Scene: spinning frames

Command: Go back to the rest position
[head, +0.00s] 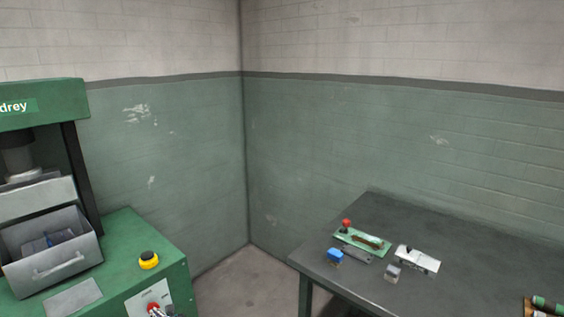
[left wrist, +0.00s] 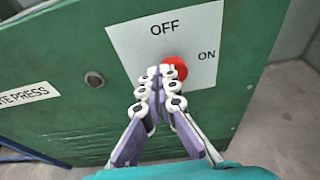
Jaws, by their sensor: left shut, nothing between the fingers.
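My left gripper (left wrist: 162,80) is shut and empty in the left wrist view, its fingertips in front of the red knob (left wrist: 175,68) on the white OFF/ON plate (left wrist: 128,48). I cannot tell whether the fingertips touch the knob. In the head view only the tip of my left gripper (head: 170,312) shows at the bottom edge, by the red knob (head: 153,308) on the front of the green press (head: 186,291). My right gripper is in neither view.
A dark table (head: 390,212) at the right bears several small parts. Bare floor (head: 240,285) lies between press and table.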

